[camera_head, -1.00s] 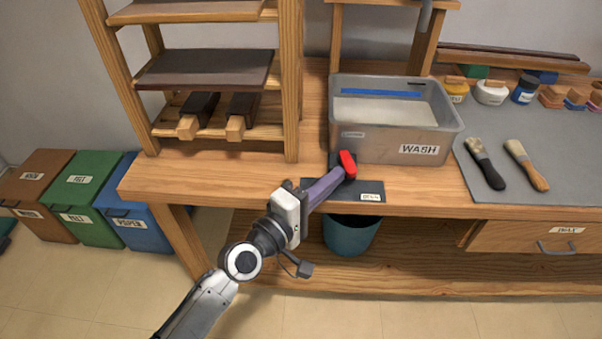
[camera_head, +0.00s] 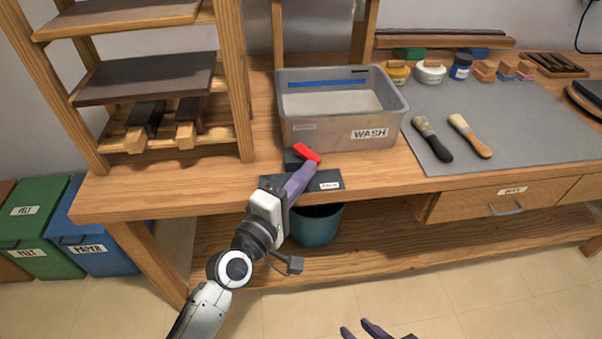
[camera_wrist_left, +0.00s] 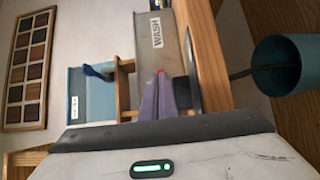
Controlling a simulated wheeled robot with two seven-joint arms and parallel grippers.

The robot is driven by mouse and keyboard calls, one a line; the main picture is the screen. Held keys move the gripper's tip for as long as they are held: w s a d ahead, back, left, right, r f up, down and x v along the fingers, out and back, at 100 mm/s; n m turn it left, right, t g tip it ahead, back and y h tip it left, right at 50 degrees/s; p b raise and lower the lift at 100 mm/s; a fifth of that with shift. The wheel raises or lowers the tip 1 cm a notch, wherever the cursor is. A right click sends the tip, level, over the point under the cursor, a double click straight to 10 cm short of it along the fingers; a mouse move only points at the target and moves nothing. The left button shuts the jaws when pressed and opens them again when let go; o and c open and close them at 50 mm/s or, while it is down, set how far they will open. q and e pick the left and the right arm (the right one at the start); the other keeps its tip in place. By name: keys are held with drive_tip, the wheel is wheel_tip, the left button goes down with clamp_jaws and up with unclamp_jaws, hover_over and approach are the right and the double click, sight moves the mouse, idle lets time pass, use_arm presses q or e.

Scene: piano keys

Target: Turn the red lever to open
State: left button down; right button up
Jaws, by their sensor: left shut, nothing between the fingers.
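The red lever (camera_head: 306,152) sits on a dark fitting at the front of the grey WASH basin (camera_head: 300,135). It lies slanted, its right end lower and nearer me. My left gripper (camera_head: 311,166) is shut and empty, its purple fingertips at the lever's right end; they look in contact, but I cannot be sure. My right gripper (camera_head: 362,329) peeks in at the bottom edge, fingers apart, far from the lever.
A dark labelled plate (camera_head: 329,181) lies at the bench edge below the lever. A teal bucket (camera_head: 318,228) stands under it. A wooden rack (camera_head: 245,90) rises left of the basin. Two brushes (camera_head: 432,139) lie on the grey mat (camera_head: 520,130) to the right.

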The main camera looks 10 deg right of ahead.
use_arm(q)
drive_tip(key=shift+s+d+r, duration=0.2)
drive_tip(key=shift+d+r, duration=0.1)
drive_tip(key=shift+d, duration=0.25)
drive_tip(key=v, duration=1)
drive_tip(key=shift+a+f, duration=0.3)
drive_tip(key=shift+a, duration=0.3)
drive_tip(key=shift+f, duration=0.1)
drive_tip(key=s+a+f+m+g+y, duration=0.1)
drive_tip(key=s+a+f+m+y, duration=0.2)
drive_tip(key=f, duration=0.5)
drive_tip(key=s+a+f+m+g+y, duration=0.2)
drive_tip(key=s+a+f+m, duration=0.3)
drive_tip(key=s+a+f, duration=0.3)
drive_tip(key=s+a+f+m+g+y, duration=0.2)
drive_tip(key=s+a+f+m+y, duration=0.1)
drive_tip(key=f, duration=0.5)
drive_tip(key=s+a+m, duration=0.1)
drive_tip(key=s+a, duration=0.1)
drive_tip(key=a, duration=0.1)
drive_tip(key=shift+s+y, duration=0.4)
